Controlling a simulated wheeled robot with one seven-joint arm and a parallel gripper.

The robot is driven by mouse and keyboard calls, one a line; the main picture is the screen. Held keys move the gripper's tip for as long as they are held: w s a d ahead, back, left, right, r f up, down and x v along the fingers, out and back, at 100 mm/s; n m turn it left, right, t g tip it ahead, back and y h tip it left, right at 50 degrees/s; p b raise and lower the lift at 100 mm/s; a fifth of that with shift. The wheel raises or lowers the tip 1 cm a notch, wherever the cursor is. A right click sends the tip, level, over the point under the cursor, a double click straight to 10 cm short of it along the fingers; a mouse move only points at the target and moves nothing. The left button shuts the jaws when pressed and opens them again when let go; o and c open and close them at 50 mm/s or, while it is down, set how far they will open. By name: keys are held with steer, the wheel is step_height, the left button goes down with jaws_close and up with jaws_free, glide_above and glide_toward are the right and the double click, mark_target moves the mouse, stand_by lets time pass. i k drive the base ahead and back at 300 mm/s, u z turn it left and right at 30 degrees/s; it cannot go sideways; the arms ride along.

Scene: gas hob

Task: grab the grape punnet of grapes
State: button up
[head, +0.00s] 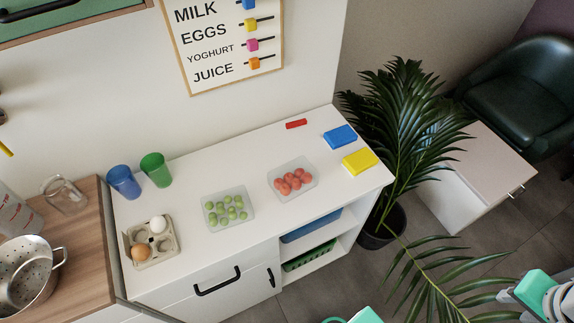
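The grape punnet (206,218) is a shallow clear tray on the white counter, left of the middle of the head view. Several round green grapes (223,209) lie loosely in it, and its top looks open. It stands upright and apart from its neighbours. My gripper cannot be made out; only teal and grey parts of my own body show at the bottom and lower right edges, away from the punnet. Nothing hides the punnet.
A similar punnet of red fruit (277,188) stands to the right, an egg carton (169,249) to the left. Blue (123,181) and green (156,169) cups stand behind left. Blue (340,136) and yellow (360,161) blocks lie far right. A plant (405,130) stands beside the counter (225,258).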

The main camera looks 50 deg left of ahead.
mark_target(222, 210)
steer(key=i, duration=1.15)
steer(key=u, duration=4.95)
